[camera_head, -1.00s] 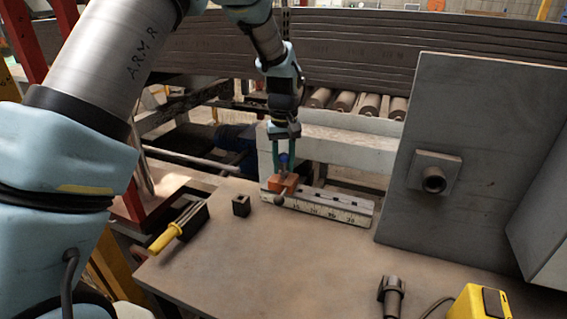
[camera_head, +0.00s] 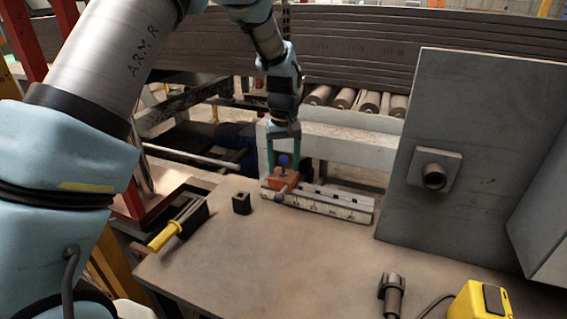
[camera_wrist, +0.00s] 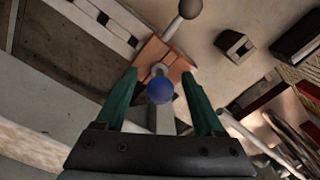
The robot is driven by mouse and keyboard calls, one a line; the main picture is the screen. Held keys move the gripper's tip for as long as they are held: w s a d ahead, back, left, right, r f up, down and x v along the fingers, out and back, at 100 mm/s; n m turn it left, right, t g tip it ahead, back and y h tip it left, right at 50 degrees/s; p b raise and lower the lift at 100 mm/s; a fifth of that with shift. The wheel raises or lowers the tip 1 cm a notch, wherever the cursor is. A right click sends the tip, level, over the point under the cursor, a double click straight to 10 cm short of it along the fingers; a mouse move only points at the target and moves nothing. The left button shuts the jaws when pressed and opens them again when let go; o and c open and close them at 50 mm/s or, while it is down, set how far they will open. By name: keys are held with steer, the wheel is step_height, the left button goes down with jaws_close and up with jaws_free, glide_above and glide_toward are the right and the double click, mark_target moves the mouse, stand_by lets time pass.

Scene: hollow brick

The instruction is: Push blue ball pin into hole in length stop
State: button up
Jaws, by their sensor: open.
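The blue ball (camera_head: 284,160) of the pin stands above the orange length stop (camera_head: 283,179). In the wrist view the blue ball (camera_wrist: 160,90) lies between my fingers, near the grey notch in the orange stop (camera_wrist: 176,68). My gripper (camera_head: 284,168) points down over the stop, its green fingers apart on either side of the ball. In the wrist view my gripper (camera_wrist: 160,80) is open, with visible gaps beside the ball. The pin's shaft is mostly hidden, and I cannot tell how deep it sits in the hole.
The stop sits at the left end of a white scale rail (camera_head: 340,209), with a grey ball-ended lever (camera_wrist: 190,8) on it. A small dark hollow block (camera_head: 241,204) and a yellow-handled tool (camera_head: 166,236) lie left. A grey panel (camera_head: 450,110) stands right. The table middle is clear.

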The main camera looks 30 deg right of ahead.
steer(key=shift+r, duration=0.1)
step_height(320, 180, up, 11)
steer(key=shift+f+b, duration=0.2)
steer(key=shift+b, duration=0.9)
